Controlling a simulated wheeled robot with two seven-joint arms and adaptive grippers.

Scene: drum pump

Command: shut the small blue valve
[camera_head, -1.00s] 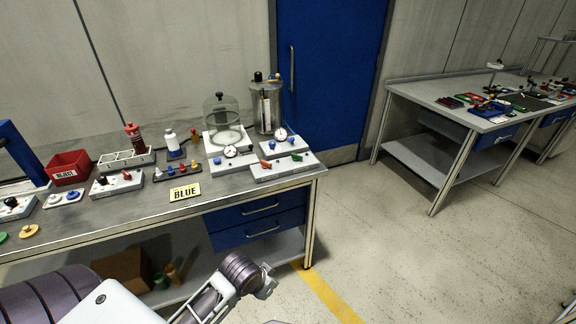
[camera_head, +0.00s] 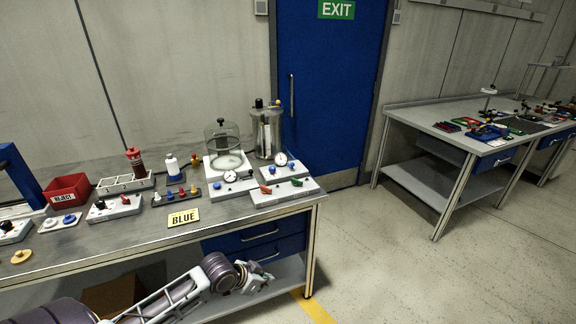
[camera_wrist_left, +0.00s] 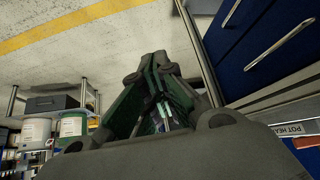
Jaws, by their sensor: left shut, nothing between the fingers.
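Several small blue knobs show on the bench. Two (camera_head: 272,169) (camera_head: 291,165) sit on the white block with the round gauge (camera_head: 281,159). Another blue knob (camera_head: 217,185) is on the white base under the glass bell jar (camera_head: 222,140). I cannot tell which is the small blue valve, or whether it is open. My left gripper (camera_head: 265,281) is below the bench top, in front of the drawers and apart from the knobs. In the left wrist view its fingers (camera_wrist_left: 153,62) are shut and empty. My right gripper is not in view.
The bench's blue drawers (camera_head: 255,238) are close to my left gripper, and also show in the left wrist view (camera_wrist_left: 250,40).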

